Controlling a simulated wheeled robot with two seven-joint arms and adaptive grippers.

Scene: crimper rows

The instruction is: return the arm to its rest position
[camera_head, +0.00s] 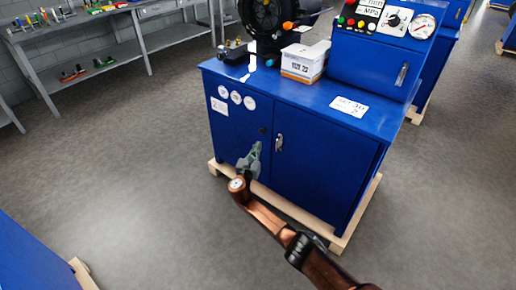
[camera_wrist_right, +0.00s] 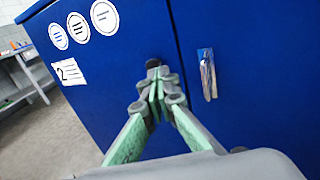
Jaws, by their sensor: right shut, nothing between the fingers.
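My right arm (camera_head: 290,238) comes in from the bottom right of the head view. My right gripper (camera_head: 255,151) is shut and empty, in front of the blue cabinet (camera_head: 310,160) near its left door. In the right wrist view the green-grey fingers (camera_wrist_right: 158,88) meet at the tips, over the blue door; whether they touch it I cannot tell. A dark round hole or knob (camera_wrist_right: 153,64) shows just above the fingertips. A silver door handle (camera_wrist_right: 207,75) is to their right. My left gripper is not in view.
A white box (camera_head: 305,62), a black round machine (camera_head: 268,18) and a control panel with gauge (camera_head: 424,26) stand on the cabinet. The cabinet rests on a wooden pallet (camera_head: 338,243). A grey bench (camera_head: 100,15) is at the back left.

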